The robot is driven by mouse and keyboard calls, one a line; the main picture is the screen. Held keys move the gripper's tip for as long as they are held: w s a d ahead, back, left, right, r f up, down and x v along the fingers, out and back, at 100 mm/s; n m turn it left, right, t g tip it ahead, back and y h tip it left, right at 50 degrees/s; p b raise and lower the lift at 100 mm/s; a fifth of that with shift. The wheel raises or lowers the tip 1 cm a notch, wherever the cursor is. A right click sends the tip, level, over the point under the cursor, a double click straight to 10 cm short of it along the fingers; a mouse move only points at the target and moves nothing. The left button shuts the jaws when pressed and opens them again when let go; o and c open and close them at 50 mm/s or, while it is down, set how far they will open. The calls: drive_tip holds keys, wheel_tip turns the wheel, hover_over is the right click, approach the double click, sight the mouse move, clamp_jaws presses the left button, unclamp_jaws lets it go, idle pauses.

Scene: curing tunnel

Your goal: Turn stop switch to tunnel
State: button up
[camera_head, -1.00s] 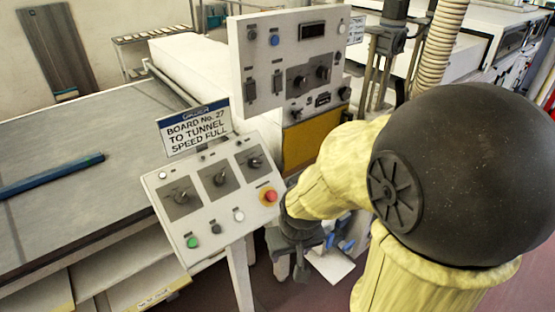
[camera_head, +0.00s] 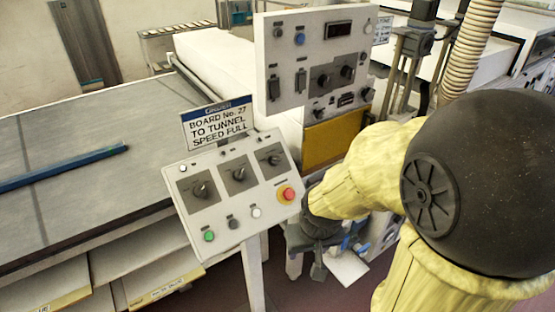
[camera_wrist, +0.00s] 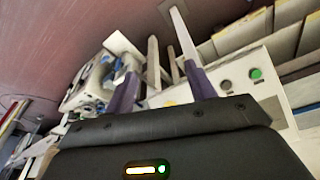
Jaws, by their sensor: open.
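A sloped control panel (camera_head: 215,215) on a post carries three rotary switches: left (camera_head: 201,190), middle (camera_head: 239,174) and right (camera_head: 274,160). Their labels are too small to read, so I cannot tell which is the stop switch. A red mushroom button with a yellow ring (camera_head: 287,194) sits at the panel's right edge. Below are green (camera_head: 209,236), dark and white buttons. My gripper (camera_head: 318,270) hangs right of the panel, low and apart from it. In the wrist view its two purple fingers (camera_wrist: 161,82) are spread and empty, with the panel's green button (camera_wrist: 256,73) beyond.
An order sign (camera_head: 217,123) reads "Board No. 27, to tunnel, speed full". A taller upright control box (camera_head: 290,55) stands behind. A long table with a blue bar (camera_head: 65,168) lies left. Machine parts and a hose (camera_head: 470,50) crowd the right.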

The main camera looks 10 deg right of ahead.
sight(277, 158)
drive_tip(key=w+d+r+n+y+p, duration=0.1)
drive_tip(key=w+r, duration=0.4)
drive_tip(key=w, duration=0.4)
drive_tip(key=w+d+r+n+y+p, duration=0.1)
drive_tip(key=w+r, duration=0.3)
drive_tip(key=w, duration=0.6)
drive_tip(key=w+d+r+n+t+y+p, duration=0.1)
drive_tip(key=w+r, duration=0.4)
drive_tip(key=w, duration=0.5)
drive_tip(key=shift+w+d+r+p, duration=0.3)
drive_tip(key=shift+d+p, duration=0.4)
drive_tip(key=shift+d, duration=0.15)
drive_tip(key=p+x, duration=0.5)
drive_tip(key=x, duration=1.2)
drive_tip(key=shift+w+a+f, duration=0.15)
drive_tip(key=c, duration=0.9)
drive_tip(key=shift+c, duration=0.2)
